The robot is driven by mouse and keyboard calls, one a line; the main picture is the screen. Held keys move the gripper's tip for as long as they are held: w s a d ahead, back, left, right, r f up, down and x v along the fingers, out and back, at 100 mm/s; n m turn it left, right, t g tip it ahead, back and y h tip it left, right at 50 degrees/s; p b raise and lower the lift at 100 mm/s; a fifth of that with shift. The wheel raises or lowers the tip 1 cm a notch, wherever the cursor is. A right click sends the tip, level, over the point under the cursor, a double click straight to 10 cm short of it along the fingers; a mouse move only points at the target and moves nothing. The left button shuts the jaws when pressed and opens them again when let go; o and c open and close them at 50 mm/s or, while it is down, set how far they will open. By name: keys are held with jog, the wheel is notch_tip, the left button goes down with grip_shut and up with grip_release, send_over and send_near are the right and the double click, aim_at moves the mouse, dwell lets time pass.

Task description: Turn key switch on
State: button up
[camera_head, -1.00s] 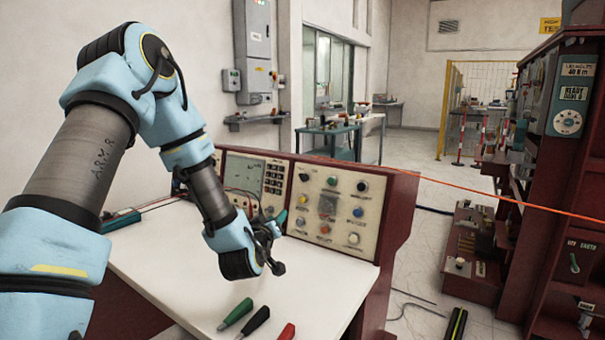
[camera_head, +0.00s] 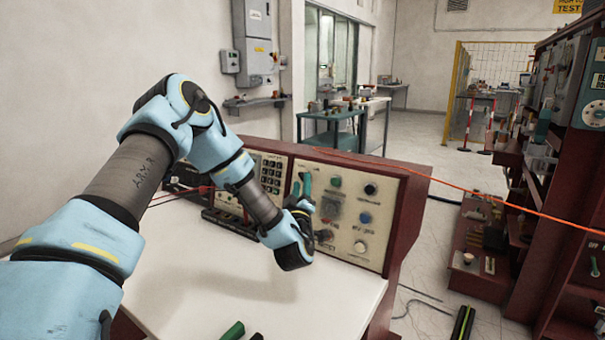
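The control panel (camera_head: 385,222) has a cream face with several coloured buttons and knobs in a dark red console. My gripper (camera_head: 302,186) is at the left part of this face, with its teal fingertips in front of it. I cannot tell whether they touch the panel or whether they are apart. No key switch can be made out for certain. A dark round control (camera_head: 324,236) shows just right of my wrist. A green button (camera_head: 336,181), a black knob (camera_head: 371,189) and a blue button (camera_head: 365,217) are in plain view. My arm hides the panel's left part.
The white desk top (camera_head: 230,290) in front of the panel is mostly clear. A green-handled tool (camera_head: 233,331) lies at its front edge. An orange cable (camera_head: 470,205) runs across the right side. A dark red rack (camera_head: 570,220) stands at the right.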

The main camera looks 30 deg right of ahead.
aim_at(302, 180)
jog(key=shift+p+x, duration=0.35)
jog(key=shift+x, duration=1.55)
jog(key=shift+c, duration=0.4)
grip_shut()
